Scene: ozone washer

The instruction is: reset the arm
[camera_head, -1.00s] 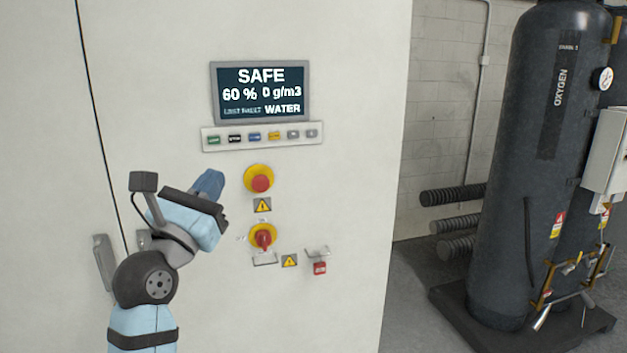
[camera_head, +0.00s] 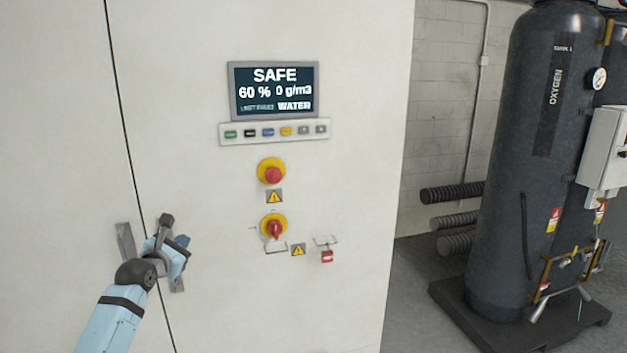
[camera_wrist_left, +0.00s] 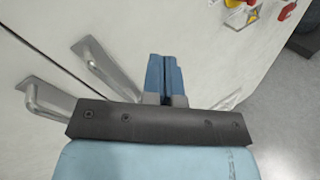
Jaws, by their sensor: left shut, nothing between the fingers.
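My left arm comes in from the lower left in the head view. Its gripper (camera_head: 181,241) is in front of the white cabinet, by the door seam and the metal door handles. In the left wrist view the blue fingers of the left gripper (camera_wrist_left: 164,78) are together with nothing between them. One metal handle (camera_wrist_left: 105,68) lies just left of the fingers, apart from them in the picture. A second handle (camera_wrist_left: 45,98) is at the far left. In the head view the arm partly hides the handles. My right gripper is not in view.
The white cabinet (camera_head: 340,180) carries a screen (camera_head: 272,90) reading SAFE, a row of buttons (camera_head: 275,132), a red emergency button (camera_head: 272,173) and a red rotary switch (camera_head: 275,229). A dark oxygen tank (camera_head: 520,200) stands at the right. Grey floor (camera_head: 405,300) lies between.

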